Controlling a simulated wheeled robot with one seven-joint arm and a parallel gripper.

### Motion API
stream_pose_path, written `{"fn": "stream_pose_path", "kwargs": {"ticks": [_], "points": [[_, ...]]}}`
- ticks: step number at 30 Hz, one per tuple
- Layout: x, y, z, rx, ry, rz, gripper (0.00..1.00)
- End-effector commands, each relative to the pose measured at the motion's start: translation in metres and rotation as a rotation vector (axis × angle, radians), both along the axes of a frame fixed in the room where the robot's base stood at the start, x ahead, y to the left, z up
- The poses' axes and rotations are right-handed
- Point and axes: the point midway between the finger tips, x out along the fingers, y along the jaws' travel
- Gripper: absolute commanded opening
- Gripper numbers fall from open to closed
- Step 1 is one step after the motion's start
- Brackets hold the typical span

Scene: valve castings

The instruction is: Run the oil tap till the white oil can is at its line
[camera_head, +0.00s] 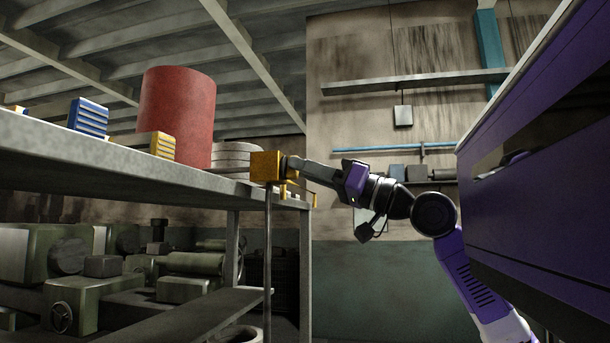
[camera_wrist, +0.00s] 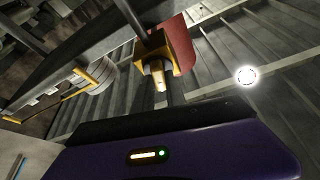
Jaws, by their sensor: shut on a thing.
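The oil tap is a yellow block (camera_head: 264,167) at the front edge of the high shelf; it also shows in the wrist view (camera_wrist: 158,42). My gripper (camera_head: 287,168) reaches it from the right and is shut at the tap's near side, apparently on its handle, which the fingers mostly hide. In the wrist view my fingers (camera_wrist: 158,76) meet the yellow block. A thin dark line (camera_head: 268,235) drops straight down from the tap; I cannot tell whether it is oil or a pipe. A pale round rim (camera_head: 240,335) at the bottom edge may be the white oil can; its line and level are out of view.
A red drum (camera_head: 176,115), a blue bin (camera_head: 88,117), a yellow bin (camera_head: 162,145) and stacked pale rings (camera_head: 232,156) stand on the high shelf (camera_head: 100,160). A lower shelf (camera_head: 190,318) lies beneath. Green machinery (camera_head: 75,300) fills the left background. A purple body fills the right side.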

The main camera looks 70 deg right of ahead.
Motion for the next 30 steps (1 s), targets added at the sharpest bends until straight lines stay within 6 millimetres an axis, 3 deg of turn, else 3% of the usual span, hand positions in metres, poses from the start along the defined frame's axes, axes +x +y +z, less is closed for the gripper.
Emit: {"fn": "stream_pose_path", "kwargs": {"ticks": [2, 18, 30], "points": [[0.0, 0.008, 0.005, -0.024, -0.019, 0.016, 0.0], [-0.001, 0.0, -0.005, -0.244, -0.024, 0.012, 0.0], [-0.001, -0.002, -0.006, -0.266, -0.019, 0.009, 0.0]]}}
